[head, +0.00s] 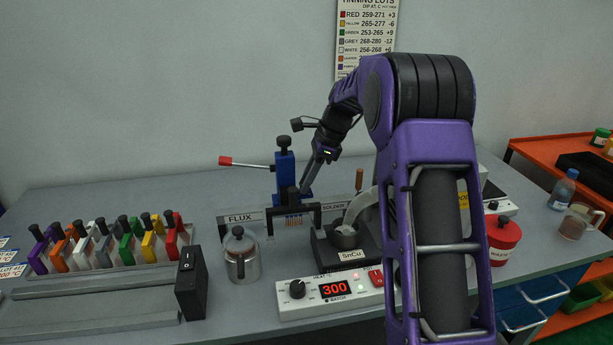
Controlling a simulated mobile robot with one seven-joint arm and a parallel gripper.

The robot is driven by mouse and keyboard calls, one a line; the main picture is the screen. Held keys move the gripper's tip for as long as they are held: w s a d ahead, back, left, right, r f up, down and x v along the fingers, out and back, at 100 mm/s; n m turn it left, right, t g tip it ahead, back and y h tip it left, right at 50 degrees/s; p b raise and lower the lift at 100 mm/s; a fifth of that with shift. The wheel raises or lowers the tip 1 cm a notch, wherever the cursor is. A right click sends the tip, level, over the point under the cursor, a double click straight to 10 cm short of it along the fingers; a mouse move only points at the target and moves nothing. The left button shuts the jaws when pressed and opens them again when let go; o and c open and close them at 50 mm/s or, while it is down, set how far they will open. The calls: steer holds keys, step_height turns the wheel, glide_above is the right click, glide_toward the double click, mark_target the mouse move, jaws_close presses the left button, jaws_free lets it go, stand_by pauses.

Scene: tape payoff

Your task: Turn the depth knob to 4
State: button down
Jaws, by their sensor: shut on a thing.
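A blue dipping stand (285,172) rises at the back middle of the bench, with a black knob on its top and a red-tipped lever out to the left. My gripper (304,190) comes down from the upper right and its fingertips are shut at a small dark part low on the stand's front right, which appears to be the depth knob. The fingers and wrist mostly hide that part. No depth numbers or pointer can be read from here. A row of small copper-coloured pins (293,221) hangs below the stand.
A solder pot (345,241) marked SnCu stands right of the stand, with a flux trough (246,218) at left. Coloured clips (120,243) fill a left rack. A red jar (503,240) is right.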

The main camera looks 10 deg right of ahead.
steer(key=shift+r+n+g+p, duration=0.35)
steer(key=shift+n+p, duration=0.35)
steer(key=shift+p, duration=0.4)
steer(key=shift+w+f+n+g+p, duration=0.15)
steer(key=shift+n+g+p, duration=0.1)
steer(key=shift+n+p, duration=0.55)
steer(key=shift+f+n+g, duration=0.15)
steer(key=shift+n+g, duration=0.15)
steer(key=shift+n, duration=0.4)
steer(key=shift+w+n+g, duration=0.1)
steer(key=shift+n+g, duration=0.3)
steer(key=shift+n, duration=0.7)
steer(key=c, duration=0.8)
jaws_free()
steer(key=shift+o, duration=0.2)
steer(key=v, duration=1.2)
